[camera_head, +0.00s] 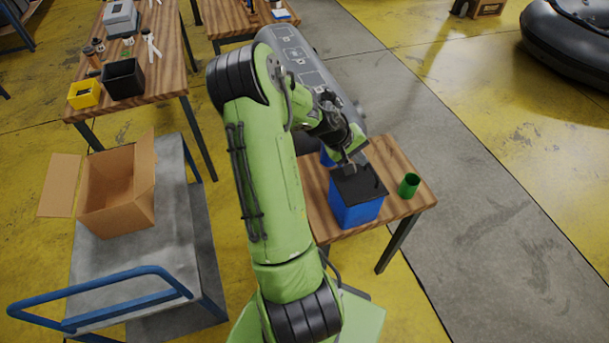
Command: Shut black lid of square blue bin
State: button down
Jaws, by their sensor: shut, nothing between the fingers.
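The square blue bin (354,213) stands on a small wooden table to the right of my arm. Its black lid (360,185) lies across the top and looks flat and down, though its far edge is partly hidden by my gripper. My gripper (352,170) is just above the far left part of the lid, pointing down. Its fingers are shut with nothing between them. I cannot tell whether they touch the lid.
A green cup (409,185) stands right of the bin on the wooden table (393,153). Another blue object (326,158) is partly hidden behind my gripper. A cart (188,235) with an open cardboard box (117,189) stands left. A grey cylinder (300,52) lies behind my arm.

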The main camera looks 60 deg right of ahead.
aim_at(372, 169)
jog(key=s+d+f+t+y, duration=0.1)
jog(key=s+d+f+t+y+b, duration=0.1)
jog(key=shift+s+d+f+t+y, duration=0.2)
jog(key=shift+s+f+t+y, duration=0.1)
jog(key=shift+f+y, duration=0.1)
jog(key=shift+s+d+f+b, duration=0.2)
jog(key=shift+d+f+b, duration=0.1)
jog(key=shift+f, duration=0.25)
